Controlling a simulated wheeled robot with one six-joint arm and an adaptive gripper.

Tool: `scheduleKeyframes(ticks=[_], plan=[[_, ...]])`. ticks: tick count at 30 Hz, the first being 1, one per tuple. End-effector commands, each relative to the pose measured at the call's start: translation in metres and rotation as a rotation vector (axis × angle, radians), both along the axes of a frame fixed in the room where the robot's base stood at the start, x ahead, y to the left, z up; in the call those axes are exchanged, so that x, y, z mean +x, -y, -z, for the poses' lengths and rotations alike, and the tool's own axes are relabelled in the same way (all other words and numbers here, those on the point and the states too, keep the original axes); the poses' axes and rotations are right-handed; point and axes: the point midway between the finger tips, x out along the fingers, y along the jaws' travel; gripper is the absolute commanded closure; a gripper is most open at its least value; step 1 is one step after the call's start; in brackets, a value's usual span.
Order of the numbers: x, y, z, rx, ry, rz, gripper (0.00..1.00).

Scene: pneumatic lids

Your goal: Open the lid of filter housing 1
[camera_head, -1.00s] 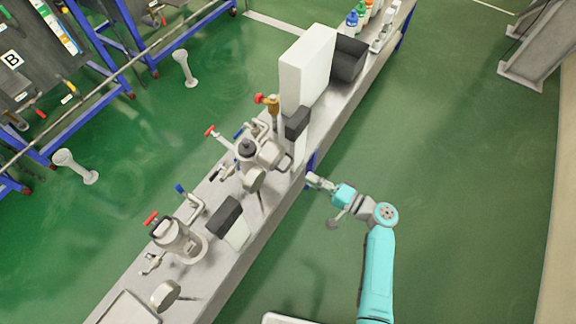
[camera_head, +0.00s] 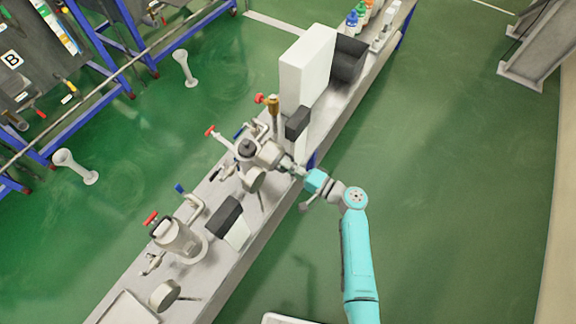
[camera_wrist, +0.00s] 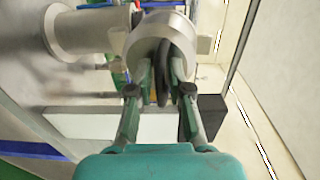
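Two metal filter housings stand on the long bench; I cannot read a number on either. The farther housing (camera_head: 247,152) has a dark knob on top and a light round lid (camera_head: 268,155) facing my arm. My gripper (camera_head: 287,163) is right at this lid. In the wrist view the round lid (camera_wrist: 150,32) is just beyond the fingers. My gripper (camera_wrist: 162,66) has its fingers apart, with a dark curved handle (camera_wrist: 164,82) between them. Whether the fingers touch it is unclear. The nearer housing (camera_head: 178,240) stands toward the front left, with a red-handled valve.
A tall white box (camera_head: 305,68) and a black bin (camera_head: 348,58) stand farther along the bench. Small dark-and-white boxes (camera_head: 226,217) stand near the housings. Red and blue valve handles surround them. The green floor (camera_head: 450,200) on the right is clear.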

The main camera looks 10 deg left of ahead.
Motion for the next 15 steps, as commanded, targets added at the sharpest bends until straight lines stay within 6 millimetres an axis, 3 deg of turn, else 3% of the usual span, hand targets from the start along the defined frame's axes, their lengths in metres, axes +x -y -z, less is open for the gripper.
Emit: scheduleKeyframes(ticks=[10,15], plan=[[0.000,0.000,-0.001,0.000,0.000,0.000,1.00],[0.003,-0.009,-0.018,0.000,0.003,-0.002,1.00]])
